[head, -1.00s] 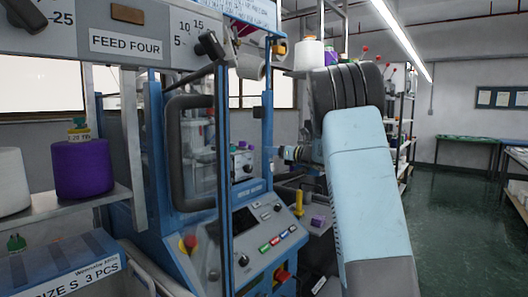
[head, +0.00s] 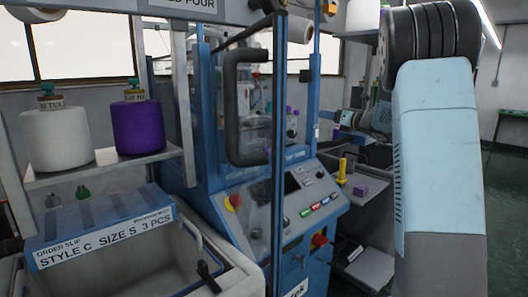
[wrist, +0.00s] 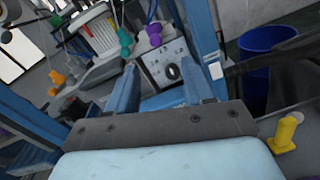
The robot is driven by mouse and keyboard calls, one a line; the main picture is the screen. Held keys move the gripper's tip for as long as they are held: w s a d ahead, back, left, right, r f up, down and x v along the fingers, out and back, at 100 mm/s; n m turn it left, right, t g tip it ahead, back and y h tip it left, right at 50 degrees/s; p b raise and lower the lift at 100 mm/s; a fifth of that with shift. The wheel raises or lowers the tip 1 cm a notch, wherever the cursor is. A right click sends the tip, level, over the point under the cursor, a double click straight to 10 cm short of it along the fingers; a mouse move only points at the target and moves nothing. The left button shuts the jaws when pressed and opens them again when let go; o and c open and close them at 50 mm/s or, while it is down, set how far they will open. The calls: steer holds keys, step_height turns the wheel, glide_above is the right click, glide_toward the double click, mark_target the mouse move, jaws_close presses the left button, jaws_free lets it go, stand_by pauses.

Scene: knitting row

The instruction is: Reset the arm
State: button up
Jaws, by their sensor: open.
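My arm (head: 435,150), light blue with a black ribbed joint on top, stands large at the right of the head view. Its far end reaches left behind it toward the blue knitting machine (head: 318,190). My gripper (wrist: 160,85) shows in the wrist view as two blue-grey fingers, apart with nothing held between them. Behind the fingers is a grey panel with a black knob (wrist: 172,72). In the head view the fingertips are too small and partly hidden to make out.
A clear door with a dark handle (head: 235,110) stands before the machine. White (head: 55,140) and purple (head: 138,128) yarn cones stand on a shelf at left, above an order slip box (head: 105,230). The wrist view shows a yellow peg (wrist: 285,132) and blue bin (wrist: 258,55) at right.

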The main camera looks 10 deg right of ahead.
steer(key=s+d+r+m+t+h, duration=0.2)
steer(key=s+r+m+h, duration=0.55)
steer(key=m, duration=0.55)
steer(key=s+f+m+g+h, duration=0.2)
steer(key=s+m+h, duration=0.2)
steer(key=s+m, duration=0.65)
steer(key=s+a+f+m+g, duration=0.3)
steer(key=s+a+f+m, duration=0.1)
steer(key=s, duration=0.6)
steer(key=s+a+f+m+g+y, duration=0.1)
steer(key=s+a+f+m+g, duration=0.2)
steer(key=s, duration=0.8)
steer(key=s+a+f+m+g, duration=0.3)
steer(key=s+a+f+m, duration=0.2)
steer(key=s+f+m, duration=0.2)
steer(key=s+m, duration=0.2)
steer(key=s, duration=0.1)
steer(key=shift+s+a+f+y, duration=0.15)
steer(key=shift+s+f+y, duration=0.2)
